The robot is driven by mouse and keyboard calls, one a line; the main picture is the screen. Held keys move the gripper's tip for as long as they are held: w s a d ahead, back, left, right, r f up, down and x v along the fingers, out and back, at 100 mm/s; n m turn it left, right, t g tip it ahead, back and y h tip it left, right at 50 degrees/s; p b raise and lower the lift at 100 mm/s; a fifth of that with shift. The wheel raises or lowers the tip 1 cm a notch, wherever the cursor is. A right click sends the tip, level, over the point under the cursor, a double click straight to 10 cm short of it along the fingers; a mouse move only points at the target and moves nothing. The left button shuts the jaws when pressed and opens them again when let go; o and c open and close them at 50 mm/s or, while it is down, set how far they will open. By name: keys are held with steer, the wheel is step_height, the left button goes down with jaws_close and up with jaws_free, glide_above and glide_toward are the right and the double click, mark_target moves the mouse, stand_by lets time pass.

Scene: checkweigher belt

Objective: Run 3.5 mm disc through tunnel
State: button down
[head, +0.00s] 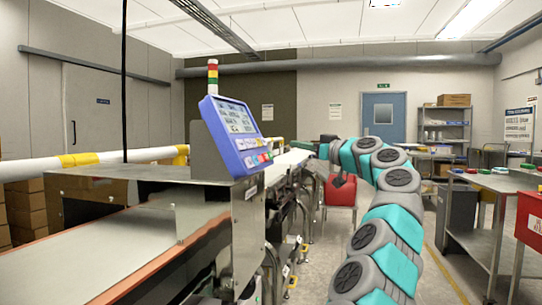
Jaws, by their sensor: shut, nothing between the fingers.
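A steel tunnel housing (122,182) spans the pale conveyor belt (90,262) in the left foreground. A blue control panel (238,130) with a lit screen stands on it. My arm reaches up from the bottom right and bends left at the far side of the machine. My gripper (305,146) is small and far off at its end, by the far part of the line; it looks shut and empty. I cannot make out the 3.5 mm disc. The inside of the tunnel is mostly hidden.
A steel table (490,182) at the right carries small red, green and blue items. A red box (529,219) stands at the right edge. A red bin (341,190) sits beyond the machine. Clear floor (440,285) lies between my arm and the table.

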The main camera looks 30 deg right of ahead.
steer(key=s+d+r+p, duration=0.1)
steer(key=s+d, duration=0.1)
steer(key=s+d+r+p, duration=0.1)
steer(key=s, duration=0.1)
steer(key=shift+d+r+p, duration=0.2)
steer(key=shift+r+p, duration=0.1)
steer(key=shift+r, duration=0.05)
stand_by(1.2)
